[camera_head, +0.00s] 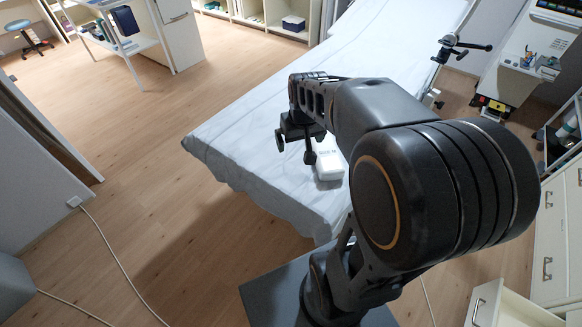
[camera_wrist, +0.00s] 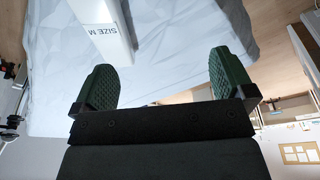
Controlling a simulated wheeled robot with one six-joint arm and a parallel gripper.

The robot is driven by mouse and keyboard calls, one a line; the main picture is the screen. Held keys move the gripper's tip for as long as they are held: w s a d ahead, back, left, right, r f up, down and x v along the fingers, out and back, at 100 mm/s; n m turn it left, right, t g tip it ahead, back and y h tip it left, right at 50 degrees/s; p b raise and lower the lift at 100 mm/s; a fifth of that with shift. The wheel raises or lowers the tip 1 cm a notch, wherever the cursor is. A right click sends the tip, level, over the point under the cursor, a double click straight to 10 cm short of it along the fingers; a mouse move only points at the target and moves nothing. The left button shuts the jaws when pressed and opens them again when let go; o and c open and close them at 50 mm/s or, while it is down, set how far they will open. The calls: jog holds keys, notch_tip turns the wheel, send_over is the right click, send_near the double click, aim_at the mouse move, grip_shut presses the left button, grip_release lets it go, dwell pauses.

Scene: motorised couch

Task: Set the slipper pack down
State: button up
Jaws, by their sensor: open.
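The slipper pack, a white box, lies on the sheet-covered couch (camera_head: 250,125) near its foot end. In the head view the pack (camera_head: 328,165) sits just right of my gripper (camera_head: 296,147), partly behind the arm. In the wrist view the pack (camera_wrist: 92,32) shows "SIZE M" lettering and is cut off by the top edge. My gripper (camera_wrist: 162,80) is open, its two green ribbed finger pads wide apart with nothing between them. The pack lies beyond the fingertips, toward the left one; I cannot tell the exact gap.
The couch sheet is bare around the pack. A clamp-like fitting (camera_head: 455,48) is on the couch's right side. A trolley with bottles (camera_head: 520,60) stands at right, and white drawers (camera_head: 550,250) at lower right. Wood floor (camera_head: 110,170) is open at left, with a cable (camera_head: 122,262) across it.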

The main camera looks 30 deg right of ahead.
jog(key=s+a+r+n+t, duration=0.1)
jog(key=s+a, duration=0.7)
jog(key=s, duration=0.1)
jog(key=shift+s+n+y, duration=0.15)
jog(key=shift+n+y, duration=0.15)
jog(key=shift+r+p, duration=0.45)
jog(key=shift+r, duration=0.1)
jog(key=shift+f, duration=0.15)
